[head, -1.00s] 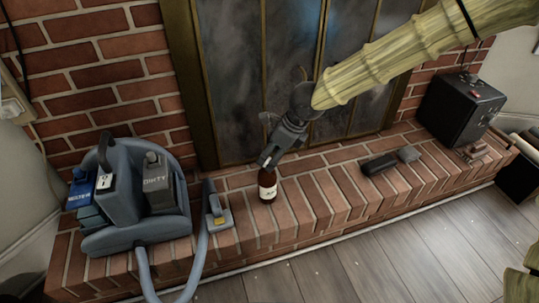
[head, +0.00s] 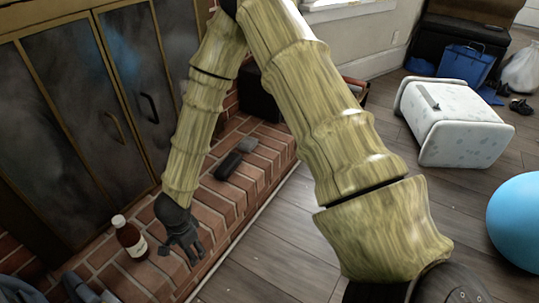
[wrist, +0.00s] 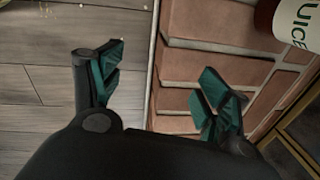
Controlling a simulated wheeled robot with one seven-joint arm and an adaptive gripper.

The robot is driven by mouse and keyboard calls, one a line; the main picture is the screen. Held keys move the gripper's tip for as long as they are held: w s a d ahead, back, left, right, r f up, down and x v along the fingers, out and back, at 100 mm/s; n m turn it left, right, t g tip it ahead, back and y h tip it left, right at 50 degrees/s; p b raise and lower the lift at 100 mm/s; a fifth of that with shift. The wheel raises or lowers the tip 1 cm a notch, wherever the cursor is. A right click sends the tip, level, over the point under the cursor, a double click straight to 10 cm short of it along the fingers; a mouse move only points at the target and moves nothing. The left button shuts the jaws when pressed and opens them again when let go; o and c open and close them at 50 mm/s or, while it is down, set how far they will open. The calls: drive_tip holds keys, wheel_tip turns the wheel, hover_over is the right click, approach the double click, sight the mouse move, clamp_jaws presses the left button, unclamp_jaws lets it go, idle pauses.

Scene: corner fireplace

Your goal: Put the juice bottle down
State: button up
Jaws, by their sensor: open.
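The juice bottle (head: 130,238) is brown with a white cap and a pale label. It stands upright on the brick hearth (head: 228,200), close to the fireplace doors. My gripper (head: 188,253) is open and empty, to the right of the bottle and apart from it. In the wrist view the two fingers (wrist: 155,88) are spread over the hearth's front edge, with nothing between them. Part of the bottle (wrist: 298,22) shows at the top right of that view, with "UICE" readable on its label.
A dark object (head: 228,165) lies on the hearth beyond my gripper. The glass fireplace doors (head: 60,130) stand behind the bottle. A blue-grey machine (head: 88,288) is at the lower left. A white patterned box (head: 455,125) and a blue ball (head: 520,220) are on the wood floor.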

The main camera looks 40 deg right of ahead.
drive_tip(key=s+d+f+n, duration=0.3)
drive_tip(key=s+f+n, duration=0.1)
drive_tip(key=s, duration=0.4)
drive_tip(key=s+d+f+n, duration=0.4)
drive_tip(key=s+f+n, duration=0.1)
drive_tip(key=s, duration=0.4)
drive_tip(key=s+d+f+n+g, duration=0.1)
drive_tip(key=s+d+f+n, duration=0.3)
drive_tip(key=s, duration=0.5)
drive_tip(key=f+n, duration=0.1)
drive_tip(key=n, duration=0.1)
drive_tip(key=shift+s+n, duration=0.15)
drive_tip(key=shift+n, duration=0.25)
drive_tip(key=shift+r, duration=0.1)
